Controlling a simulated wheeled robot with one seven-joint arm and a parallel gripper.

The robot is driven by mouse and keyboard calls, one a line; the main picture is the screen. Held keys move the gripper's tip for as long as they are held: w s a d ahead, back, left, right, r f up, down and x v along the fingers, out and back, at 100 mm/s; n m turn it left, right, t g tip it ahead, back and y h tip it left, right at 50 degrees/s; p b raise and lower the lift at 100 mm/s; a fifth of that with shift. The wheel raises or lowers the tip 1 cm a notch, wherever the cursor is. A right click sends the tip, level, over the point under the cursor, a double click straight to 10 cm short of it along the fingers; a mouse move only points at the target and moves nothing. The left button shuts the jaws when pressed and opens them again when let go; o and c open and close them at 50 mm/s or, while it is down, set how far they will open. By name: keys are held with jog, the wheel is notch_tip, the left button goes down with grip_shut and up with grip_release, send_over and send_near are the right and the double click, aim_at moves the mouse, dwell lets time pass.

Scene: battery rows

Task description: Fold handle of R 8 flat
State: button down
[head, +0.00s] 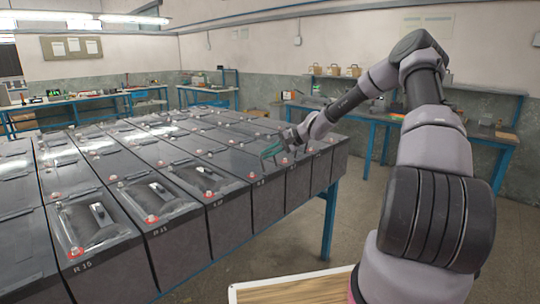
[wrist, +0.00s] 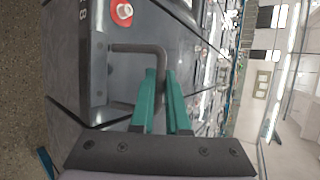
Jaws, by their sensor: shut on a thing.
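In the wrist view, battery R 8 (wrist: 95,85) has a dark lid, a red-and-white terminal (wrist: 123,11) and an "8" on its edge. Its dark bent handle (wrist: 137,48) stands up off the lid, its bar running between the green fingers. My gripper (wrist: 161,75) is shut on this handle; the fingers hide part of the bar. In the head view, my gripper (head: 272,152) is over the right part of the front row, and the handle is too small to make out there.
More battery rows lie behind. A blue table leg (head: 328,225) shows at the near right corner, with open floor (head: 325,250) beside it. Workbenches (head: 480,130) line the walls.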

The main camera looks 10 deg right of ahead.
jog(key=shift+w+a+f+m+g+h, duration=0.15)
jog(key=shift+w+a+g+h, duration=0.25)
jog(key=shift+g+h, duration=0.2)
jog(key=shift+w+a+f+m+g+h, duration=0.15)
jog(key=shift+w+a+g+h, duration=0.2)
jog(key=shift+g+h, duration=0.2)
jog(key=shift+w+a+f+m+g+h, duration=0.25)
jog(key=shift+w+f+m+g+h, duration=0.25)
jog(key=shift+g+h, duration=0.45)
jog(key=shift+w+a+f+g+h, duration=0.15)
jog(key=shift+f+g+h, duration=0.15)
jog(key=shift+f+g, duration=0.35)
jog(key=shift+r, duration=0.1)
jog(key=c, duration=0.9)
grip_release()
jog(key=v, duration=1)
jog(key=shift+w+r, duration=0.2)
jog(key=shift+r, duration=0.15)
